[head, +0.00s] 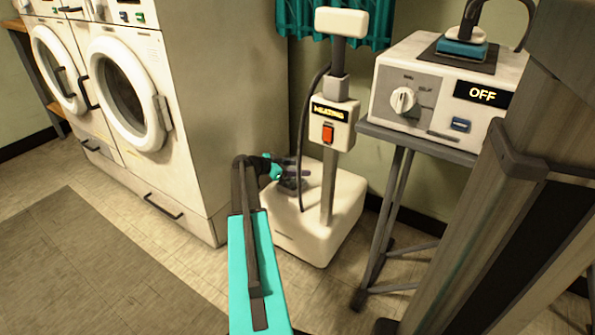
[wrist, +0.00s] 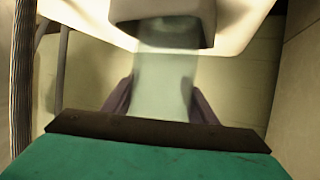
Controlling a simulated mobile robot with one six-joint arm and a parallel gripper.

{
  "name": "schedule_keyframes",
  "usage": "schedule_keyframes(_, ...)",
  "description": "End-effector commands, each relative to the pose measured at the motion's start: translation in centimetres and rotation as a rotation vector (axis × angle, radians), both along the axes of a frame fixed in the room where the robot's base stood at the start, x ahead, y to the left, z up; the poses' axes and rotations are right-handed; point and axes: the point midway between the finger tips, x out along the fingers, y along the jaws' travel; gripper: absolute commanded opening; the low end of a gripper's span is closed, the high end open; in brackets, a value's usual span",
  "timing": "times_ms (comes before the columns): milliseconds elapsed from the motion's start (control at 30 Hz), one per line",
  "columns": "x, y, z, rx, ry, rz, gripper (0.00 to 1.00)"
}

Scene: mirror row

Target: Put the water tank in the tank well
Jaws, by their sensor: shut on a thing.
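The water tank (wrist: 165,75) is a pale translucent block in the wrist view. My gripper (wrist: 163,98) is shut on it, with a dark finger on either side. The tank's far end meets or overlaps a dark grey block (wrist: 165,14) on the steamer's white base; I cannot tell whether it is inside. This block looks like the tank well. In the head view my gripper (head: 284,165) is low at the left of the white base (head: 330,212), close to the grey well (head: 291,186). The tank cannot be made out clearly there.
The steamer's pole (head: 329,185) rises from the base, with a "HEATING" box (head: 332,125) and a dark hose (head: 301,130). Washers (head: 125,85) stand at left. A stand with a white "OFF" unit (head: 440,90) is at right. Floor (head: 90,250) at front left is clear.

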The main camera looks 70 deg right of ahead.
Motion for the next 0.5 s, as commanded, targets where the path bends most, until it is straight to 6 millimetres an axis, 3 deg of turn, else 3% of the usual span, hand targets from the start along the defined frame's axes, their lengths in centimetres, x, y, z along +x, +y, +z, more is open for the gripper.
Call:
schedule_keyframes(67,0.03,0.0,-0.21,-0.001,0.001,0.0,0.26)
schedule_keyframes(100,0.03,0.01,-0.25,0.0,0.0,0.0,0.54)
schedule_keyframes(200,0.04,0.02,-0.18,0.0,0.0,0.0,0.71)
schedule_keyframes(500,0.07,0.03,-0.15,0.0,0.0,0.001,0.71)
